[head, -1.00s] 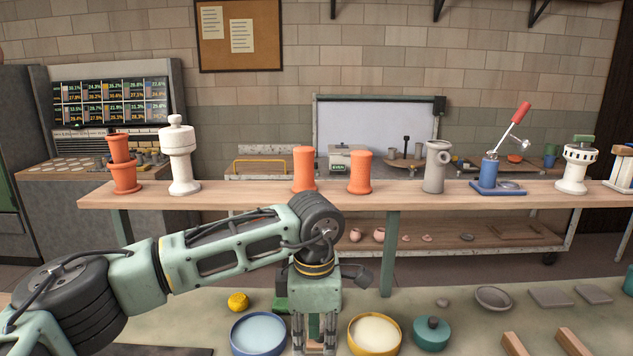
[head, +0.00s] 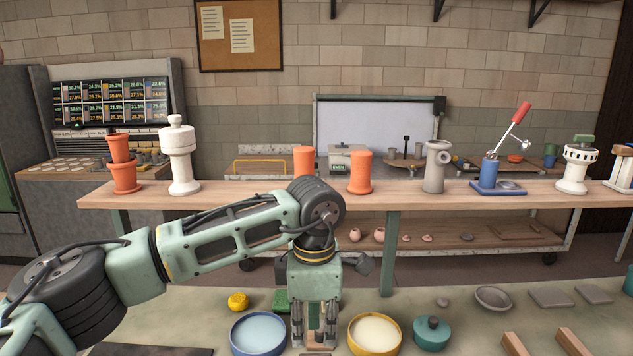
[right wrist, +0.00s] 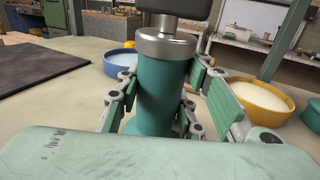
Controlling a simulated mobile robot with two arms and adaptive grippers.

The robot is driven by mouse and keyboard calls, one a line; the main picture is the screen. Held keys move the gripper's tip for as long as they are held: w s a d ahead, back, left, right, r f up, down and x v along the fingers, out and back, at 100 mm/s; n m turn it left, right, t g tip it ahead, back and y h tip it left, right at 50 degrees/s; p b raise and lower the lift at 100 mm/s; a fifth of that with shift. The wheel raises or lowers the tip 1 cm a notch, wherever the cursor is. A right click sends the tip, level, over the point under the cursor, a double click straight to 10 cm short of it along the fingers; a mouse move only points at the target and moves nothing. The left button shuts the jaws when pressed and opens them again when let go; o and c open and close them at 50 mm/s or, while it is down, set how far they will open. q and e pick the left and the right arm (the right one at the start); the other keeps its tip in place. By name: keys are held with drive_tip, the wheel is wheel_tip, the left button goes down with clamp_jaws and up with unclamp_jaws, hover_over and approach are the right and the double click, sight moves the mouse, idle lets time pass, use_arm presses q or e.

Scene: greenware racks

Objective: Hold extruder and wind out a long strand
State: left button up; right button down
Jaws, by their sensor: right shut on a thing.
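A teal upright cylinder with a shiny metal collar, which I take for the extruder (right wrist: 160,90), stands in the right wrist view. A dark block sits over its collar and is cut off by the top edge. My right gripper (right wrist: 163,112) is closed around the cylinder, a green-padded finger on each side. It does not show in the head view. My left gripper (head: 315,335) points down between the blue and yellow bowls in the head view. Its fingertips are near the bottom edge, and whether they are apart or closed is unclear. No strand is visible.
A blue bowl (head: 258,350) and a yellow bowl (head: 376,350) flank my left gripper. A yellow lump (head: 238,301), a teal lidded pot (head: 432,335) and a grey dish (head: 493,297) lie nearby. A raised shelf (head: 400,193) with clay pieces crosses behind the table.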

use_arm(q)
drive_tip(key=shift+f, duration=0.1)
use_arm(e)
drive_tip(key=c, duration=1.1)
unclamp_jaws()
drive_tip(key=shift+o, duration=1)
drive_tip(key=shift+f, duration=0.1)
drive_tip(key=shift+s, duration=0.1)
use_arm(q)
drive_tip(key=shift+f+b, duration=0.35)
drive_tip(key=shift+b, duration=0.1)
use_arm(e)
drive_tip(key=shift+v, duration=2.5)
use_arm(q)
drive_tip(key=shift+f+b, duration=0.35)
drive_tip(key=shift+b, duration=0.05)
use_arm(e)
drive_tip(key=shift+v, duration=1.9)
